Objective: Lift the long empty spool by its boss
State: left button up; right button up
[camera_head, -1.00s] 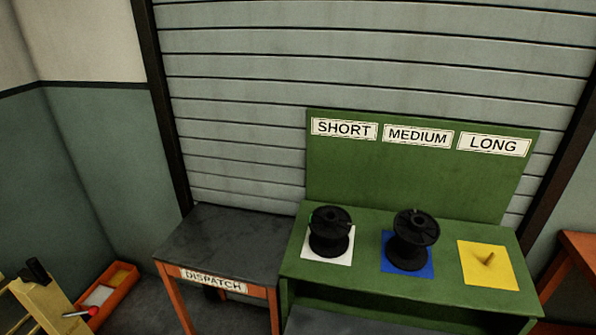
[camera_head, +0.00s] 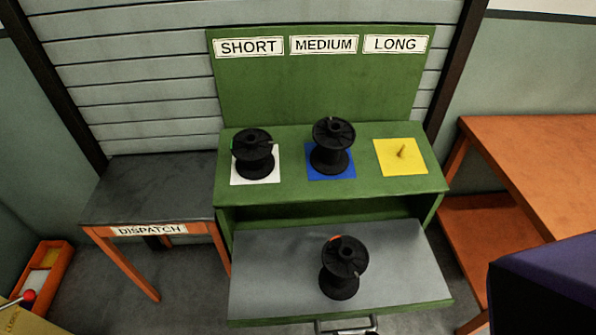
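A black spool (camera_head: 343,267) stands upright on the grey lower shelf (camera_head: 270,285) of the green stand, with a small red mark on its top flange. A second black spool (camera_head: 254,154) stands on the white square (camera_head: 237,177) under the SHORT label. A third black spool (camera_head: 332,146) stands on the blue square (camera_head: 317,175) under the MEDIUM label. The yellow square (camera_head: 387,163) under the LONG label (camera_head: 396,44) holds only a small upright peg (camera_head: 401,152). Neither of my grippers is in view.
The dispatch table (camera_head: 145,190) stands left of the green stand, its top clear. An orange-red table (camera_head: 535,160) is at right. A dark purple-topped block (camera_head: 545,285) fills the lower right corner. An orange tray (camera_head: 45,275) lies on the floor at lower left.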

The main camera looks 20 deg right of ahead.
aim_at(345, 258)
jog(key=k+l+z, duration=0.1)
jog(key=z, duration=0.85)
